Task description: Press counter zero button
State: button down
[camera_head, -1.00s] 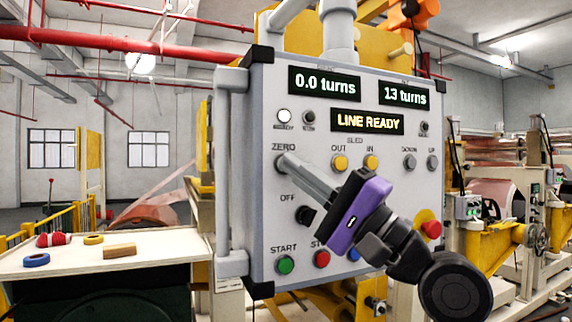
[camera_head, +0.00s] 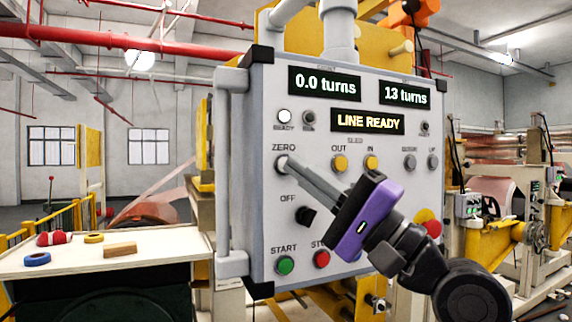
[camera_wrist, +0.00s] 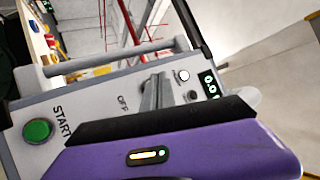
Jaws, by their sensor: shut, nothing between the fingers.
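The grey control panel (camera_head: 262,205) fills the middle of the head view. Its ZERO button (camera_head: 282,162) sits under the ZERO label at the upper left, partly covered by my fingertips. My gripper (camera_head: 288,166) is shut and empty, its long grey fingers pointing up and left with the tips at the button. I cannot tell whether the tips touch it or stop just short. The left display (camera_head: 324,84) reads 0.0 turns, the right one (camera_head: 404,95) 13 turns, and a lower one (camera_head: 367,121) LINE READY. The wrist view shows my grey fingers (camera_wrist: 153,92) against the panel face (camera_wrist: 90,100), the button itself hidden.
An OFF knob (camera_head: 305,216), green START button (camera_head: 285,265), red button (camera_head: 321,258) and red emergency stop (camera_head: 428,222) lie near my arm. A grey handle (camera_head: 223,180) runs along the panel's left edge.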

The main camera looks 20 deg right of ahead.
jog(key=shift+s+p, duration=0.7)
jog(key=shift+s, duration=1.75)
